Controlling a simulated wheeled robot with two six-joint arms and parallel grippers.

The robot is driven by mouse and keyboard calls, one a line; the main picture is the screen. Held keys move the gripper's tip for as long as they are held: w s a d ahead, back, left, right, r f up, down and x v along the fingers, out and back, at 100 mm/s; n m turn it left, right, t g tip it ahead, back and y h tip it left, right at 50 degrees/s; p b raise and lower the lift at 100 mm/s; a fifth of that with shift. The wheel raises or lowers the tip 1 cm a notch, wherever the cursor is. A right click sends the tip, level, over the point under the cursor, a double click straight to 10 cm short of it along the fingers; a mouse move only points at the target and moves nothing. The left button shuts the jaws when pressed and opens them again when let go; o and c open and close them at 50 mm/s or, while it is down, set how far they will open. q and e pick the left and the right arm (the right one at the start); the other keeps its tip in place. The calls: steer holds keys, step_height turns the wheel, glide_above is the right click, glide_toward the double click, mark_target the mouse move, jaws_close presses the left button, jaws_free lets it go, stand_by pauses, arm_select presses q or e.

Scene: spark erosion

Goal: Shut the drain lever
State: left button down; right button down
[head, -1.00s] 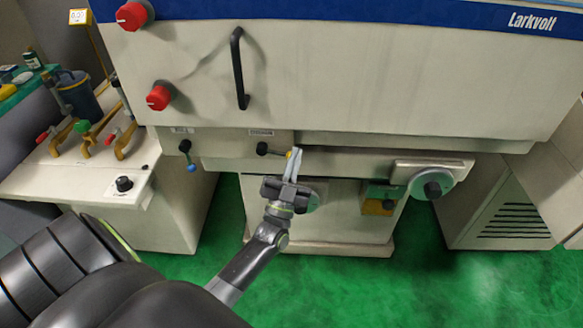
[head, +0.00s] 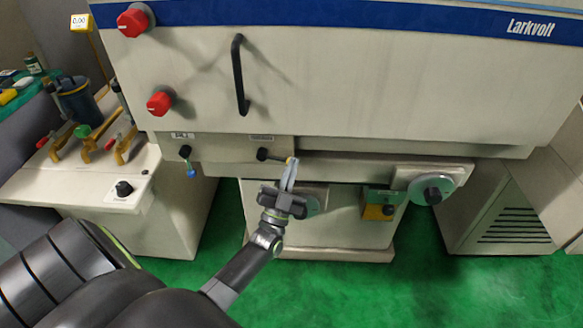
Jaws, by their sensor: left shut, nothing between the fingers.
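Two small levers sit on the beige panel under the machine's front. The left lever (head: 187,160) has a black pivot and a blue knob and hangs almost straight down. The right lever (head: 268,155) lies nearly level, its yellow end pointing right. I cannot read the labels above them, so I cannot tell which is the drain lever. My left gripper (head: 290,173) is shut and empty, fingers pointing up. Its tips overlap the right lever's yellow end in the head view; I cannot tell whether they touch, and they partly hide that end. My right gripper is not in view.
A black bar handle (head: 239,75) and two red knobs (head: 133,22) are on the panel above. A round handwheel (head: 433,190) juts out at the right. A side bench (head: 75,185) with clamps stands at the left. The green floor (head: 420,280) is clear.

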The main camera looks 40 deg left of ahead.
arm_select(q)
steer(key=shift+s+a+f+m+h, duration=0.1)
steer(key=shift+f+m+h, duration=0.25)
steer(key=shift+m+h, duration=0.6)
steer(key=s+a+f+m+g+h+p, duration=0.1)
steer(key=a+f+m+g+h+p, duration=0.1)
steer(key=m, duration=0.5)
steer(key=s+a+f+m+g+h+p, duration=0.2)
steer(key=a+f+m+g+h+p, duration=0.1)
steer(key=m+g, duration=0.4)
steer(key=shift+s+a+f+m+h+p, duration=0.25)
steer(key=shift+a+m+h+p, duration=0.25)
steer(key=shift+h+p, duration=0.65)
steer(key=shift+s, duration=0.1)
